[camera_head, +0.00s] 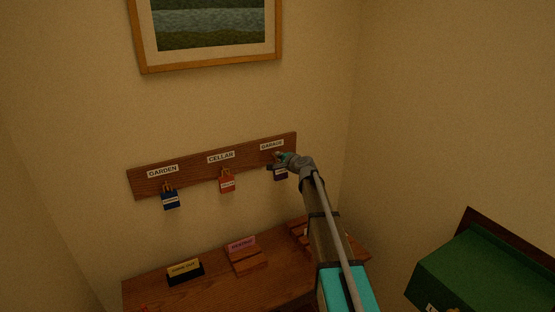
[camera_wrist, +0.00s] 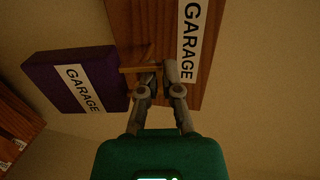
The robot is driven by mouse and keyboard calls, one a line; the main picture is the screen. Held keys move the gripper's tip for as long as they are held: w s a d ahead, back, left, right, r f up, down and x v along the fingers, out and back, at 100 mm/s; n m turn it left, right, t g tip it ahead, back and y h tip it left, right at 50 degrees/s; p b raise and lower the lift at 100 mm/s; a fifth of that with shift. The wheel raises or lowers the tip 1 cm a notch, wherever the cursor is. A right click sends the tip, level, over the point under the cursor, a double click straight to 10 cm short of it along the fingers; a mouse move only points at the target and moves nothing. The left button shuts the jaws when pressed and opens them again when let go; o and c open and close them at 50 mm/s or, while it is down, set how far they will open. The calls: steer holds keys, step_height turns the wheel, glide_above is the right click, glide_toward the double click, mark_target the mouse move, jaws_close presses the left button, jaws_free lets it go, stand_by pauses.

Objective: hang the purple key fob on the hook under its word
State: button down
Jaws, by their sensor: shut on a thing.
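The purple key fob (camera_wrist: 95,68) carries a white GARAGE label. My gripper (camera_wrist: 160,74) is shut on the fob's thin tan loop (camera_wrist: 138,69), close against the wooden hook board (camera_wrist: 140,22). The board's GARAGE word plate (camera_wrist: 190,40) is right beside my fingers. In the head view, the dark fob (camera_head: 280,173) hangs just below the GARAGE plate (camera_head: 271,145), with my gripper (camera_head: 279,157) at the board. The GARAGE hook is hidden by my fingers, so I cannot tell if the loop is around it.
A blue fob (camera_head: 170,200) hangs under GARDEN and a red fob (camera_head: 227,182) under CELLAR. Below, the wooden desk (camera_head: 210,290) holds a dark block with a yellow label (camera_head: 185,270) and a pink-labelled stand (camera_head: 243,252). A green box (camera_head: 475,265) stands at the right.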

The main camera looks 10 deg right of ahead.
steer(key=shift+b+x, duration=0.3)
steer(key=shift+x, duration=0.5)
steer(key=shift+w+f, duration=0.1)
steer(key=shift+f, duration=0.05)
stand_by(0.4)
